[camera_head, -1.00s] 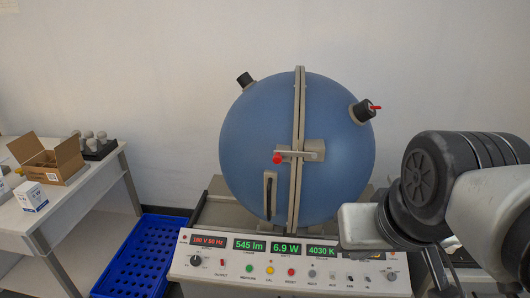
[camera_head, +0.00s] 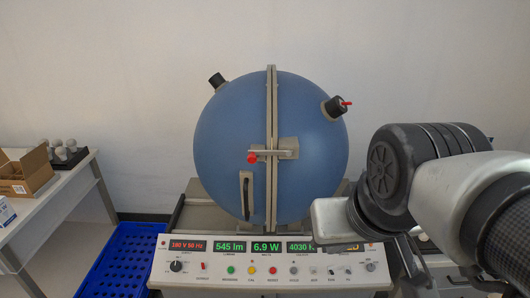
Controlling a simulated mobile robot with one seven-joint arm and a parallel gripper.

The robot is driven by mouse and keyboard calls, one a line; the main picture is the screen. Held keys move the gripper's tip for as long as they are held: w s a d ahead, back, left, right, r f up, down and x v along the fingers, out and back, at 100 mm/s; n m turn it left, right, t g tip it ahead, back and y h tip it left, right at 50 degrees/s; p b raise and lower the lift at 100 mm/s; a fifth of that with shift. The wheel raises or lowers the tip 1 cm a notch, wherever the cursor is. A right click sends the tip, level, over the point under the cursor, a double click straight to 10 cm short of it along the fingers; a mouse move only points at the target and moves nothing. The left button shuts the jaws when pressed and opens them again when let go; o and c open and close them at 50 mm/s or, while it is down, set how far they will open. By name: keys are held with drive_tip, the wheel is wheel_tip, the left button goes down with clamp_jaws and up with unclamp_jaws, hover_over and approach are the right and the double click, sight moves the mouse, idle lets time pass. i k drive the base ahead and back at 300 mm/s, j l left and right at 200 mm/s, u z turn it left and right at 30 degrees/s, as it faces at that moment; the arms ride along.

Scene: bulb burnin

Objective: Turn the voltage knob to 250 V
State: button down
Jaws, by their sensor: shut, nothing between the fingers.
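The voltage knob (camera_head: 176,266) is a dark round knob at the left end of the light control panel (camera_head: 215,283). Its pointer is too small to read surely. The red display (camera_head: 188,246) above it seems to read 180 V, with a small frequency figure beside it. My arm (camera_head: 390,180) reaches in from the right, and its pale block (camera_head: 331,218) is over the panel's right part, well away from the knob. I cannot make out my gripper's fingers; nothing of mine covers the knob.
A large blue sphere (camera_head: 225,140) with a red-tipped latch (camera_head: 252,157) stands behind the panel. Green displays (camera_head: 230,247) and a row of small buttons (camera_head: 252,270) lie right of the knob. A blue crate (camera_head: 125,262) and a side table (camera_head: 62,195) are at left.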

sight(176, 266)
drive_tip(key=u, duration=1.1)
drive_tip(key=j+z, duration=0.3)
drive_tip(key=j, duration=0.3)
drive_tip(key=i+z, duration=0.35)
drive_tip(key=i+j+z, duration=0.1)
drive_tip(key=i+z, duration=0.25)
drive_tip(key=i, duration=0.1)
